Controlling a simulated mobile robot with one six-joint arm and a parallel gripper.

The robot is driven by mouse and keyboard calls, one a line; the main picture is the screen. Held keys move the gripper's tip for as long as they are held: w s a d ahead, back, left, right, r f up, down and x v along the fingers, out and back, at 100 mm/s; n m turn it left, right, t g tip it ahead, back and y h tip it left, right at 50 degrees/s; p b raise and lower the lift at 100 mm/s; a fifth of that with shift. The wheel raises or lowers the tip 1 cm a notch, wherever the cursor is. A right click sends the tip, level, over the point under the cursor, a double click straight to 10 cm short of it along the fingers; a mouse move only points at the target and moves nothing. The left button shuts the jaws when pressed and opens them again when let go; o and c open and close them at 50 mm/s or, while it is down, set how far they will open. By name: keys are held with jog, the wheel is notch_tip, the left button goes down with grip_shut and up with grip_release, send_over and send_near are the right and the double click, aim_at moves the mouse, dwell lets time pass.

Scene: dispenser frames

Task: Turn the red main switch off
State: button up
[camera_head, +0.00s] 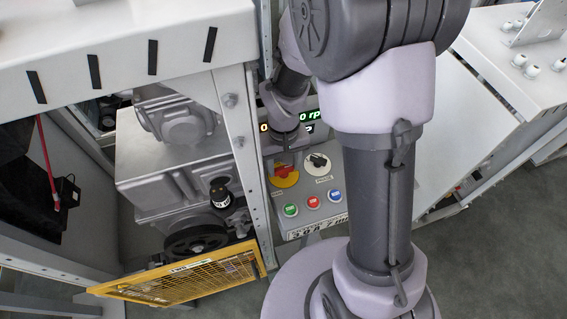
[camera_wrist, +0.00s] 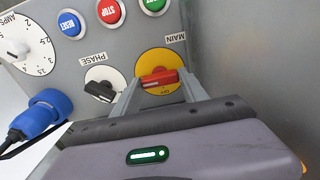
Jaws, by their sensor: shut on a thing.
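The red main switch (camera_wrist: 158,78) sits on a yellow round plate (camera_wrist: 160,57) marked OFF, under a MAIN label, in the wrist view. Its red handle lies nearly level across the picture. My gripper (camera_wrist: 160,80) has one finger on each side of the handle and is shut on it. In the head view the red switch (camera_head: 284,169) and its yellow plate (camera_head: 290,181) show on the grey panel, just below my wrist. My arm hides part of the panel there, and the fingertips are hard to make out.
The black phase switch (camera_wrist: 101,91) is close beside my gripper. STOP (camera_wrist: 110,12) and RESET (camera_wrist: 70,23) buttons, a dial (camera_wrist: 22,45) and a blue plug (camera_wrist: 45,115) are nearby. A metal post (camera_head: 247,150) and yellow mesh guard (camera_head: 185,280) stand left of the panel.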

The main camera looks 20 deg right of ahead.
jog(key=shift+n, duration=0.3)
jog(key=n, duration=0.3)
jog(key=shift+n+p, duration=0.3)
jog(key=shift+p, duration=0.05)
jog(key=n+p, duration=0.1)
jog(key=n, duration=0.3)
jog(key=shift+n, duration=0.3)
jog(key=n+p, duration=0.1)
jog(key=n, duration=0.3)
jog(key=shift+r+n, duration=0.1)
jog(key=shift+n, duration=0.2)
jog(key=shift+n+p, duration=0.45)
jog(key=shift+n, duration=1.75)
jog(key=o, duration=1.4)
